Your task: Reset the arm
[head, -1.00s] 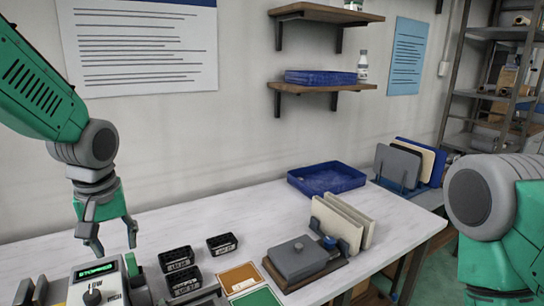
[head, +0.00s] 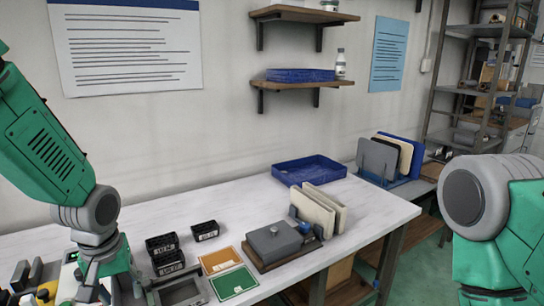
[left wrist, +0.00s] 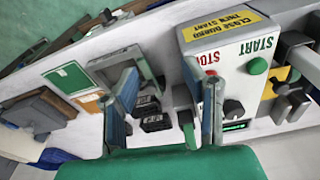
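My left gripper (head: 108,290) hangs pointing down at the lower left of the head view, above the table's front part, partly in front of a white control box (head: 66,278). In the left wrist view its two fingers (left wrist: 168,110) stand apart with nothing between them. The control box (left wrist: 235,80) shows there with START and STOP lettering, a green button and a black knob. My right arm (head: 490,215) shows at the right edge of the head view; its gripper is out of view.
Black bins (head: 165,255), an orange card (head: 219,260), a green card (head: 233,283) and a grey lidded block (head: 274,240) lie on the white table (head: 385,212). A blue tray (head: 309,170) stands behind. The table is clear left of the tray.

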